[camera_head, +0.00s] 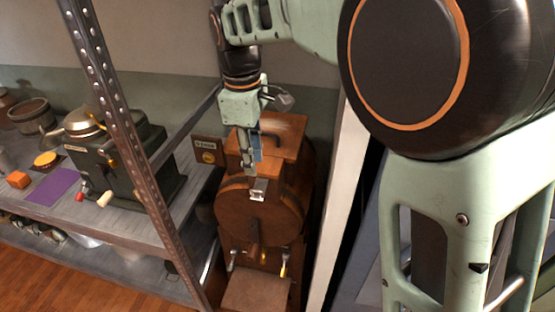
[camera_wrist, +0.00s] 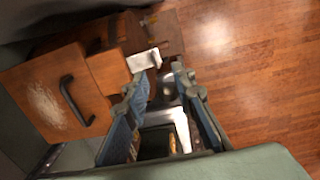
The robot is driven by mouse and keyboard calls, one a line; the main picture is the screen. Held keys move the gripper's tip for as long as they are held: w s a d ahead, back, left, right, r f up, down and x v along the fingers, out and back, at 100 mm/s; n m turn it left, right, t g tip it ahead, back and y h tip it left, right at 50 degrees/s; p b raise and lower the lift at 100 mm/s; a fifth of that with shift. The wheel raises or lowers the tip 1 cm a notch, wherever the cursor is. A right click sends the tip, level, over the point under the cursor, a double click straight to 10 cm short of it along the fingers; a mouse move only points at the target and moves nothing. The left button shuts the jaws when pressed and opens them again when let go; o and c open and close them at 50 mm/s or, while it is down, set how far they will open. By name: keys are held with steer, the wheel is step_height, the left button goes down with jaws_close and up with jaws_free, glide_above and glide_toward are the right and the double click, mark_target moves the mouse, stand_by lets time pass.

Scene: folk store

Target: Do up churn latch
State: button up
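The wooden churn (camera_head: 240,207) is a barrel with a boxy top. Its lid (camera_head: 285,128) carries a dark handle and looks lowered; the lid also shows at the left of the wrist view (camera_wrist: 42,98). A pale metal latch (camera_head: 258,189) sits on the churn's front, below the lid; it shows near one fingertip in the wrist view (camera_wrist: 144,60). My gripper (camera_head: 249,172) points down just above the latch. In the wrist view its fingers (camera_wrist: 160,88) are apart with no object held between them. I cannot tell whether a fingertip touches the latch.
A metal shelf post (camera_head: 130,150) stands left of the churn. Its shelf holds a dark green machine (camera_head: 120,165), a purple cloth (camera_head: 52,187) and a bucket (camera_head: 32,115). A pale upright (camera_head: 335,200) stands close on the right. Wooden floor (camera_wrist: 250,70) is open in front.

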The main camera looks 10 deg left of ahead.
glide_toward(259, 186)
steer(key=s+f, duration=0.1)
steer(key=f, duration=0.1)
steer(key=s+f, duration=0.1)
steer(key=f, duration=0.1)
steer(key=s+f, duration=0.1)
steer(key=f, duration=0.1)
steer(key=shift+s+p, duration=0.15)
steer(key=shift+p, duration=0.2)
steer(key=shift+c, duration=0.5)
jaws_close()
